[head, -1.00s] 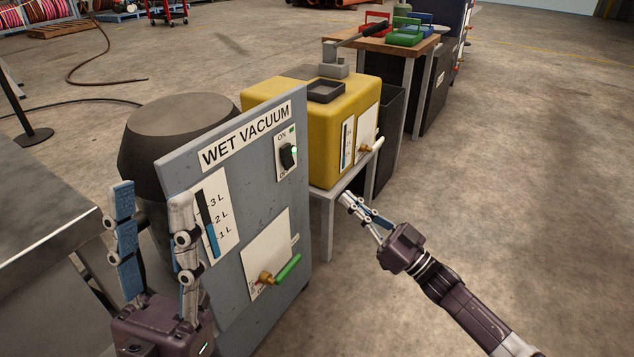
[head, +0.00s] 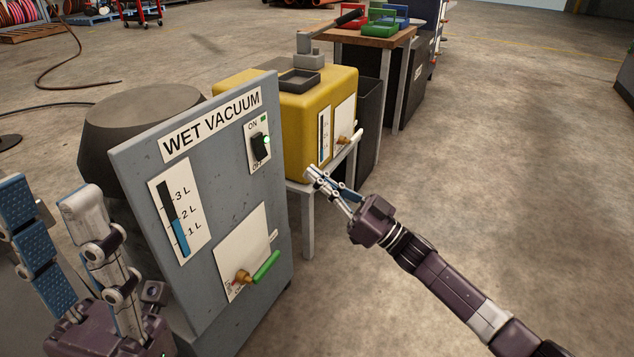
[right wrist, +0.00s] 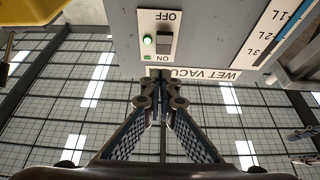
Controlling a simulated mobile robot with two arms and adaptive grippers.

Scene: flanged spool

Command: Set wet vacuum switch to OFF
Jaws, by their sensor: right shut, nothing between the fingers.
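The wet vacuum's grey panel (head: 215,180) stands left of centre in the head view. Its black rocker switch (head: 261,147) is on a white plate near the panel's upper right, between ON and OFF labels. The green light beside it is lit. In the right wrist view the switch (right wrist: 164,43) appears upside down, beyond my fingertips. My right gripper (head: 310,174) is shut and empty, to the right of and below the switch, apart from it. It also shows in the right wrist view (right wrist: 160,97). My left gripper (head: 42,198) is open and empty at the left edge.
A green-handled valve (head: 266,266) sticks out low on the panel. A yellow tank (head: 290,120) on a stand is behind it, with its own small valve. A wooden-topped table (head: 375,38) stands farther back. The floor (head: 510,190) on the right is clear.

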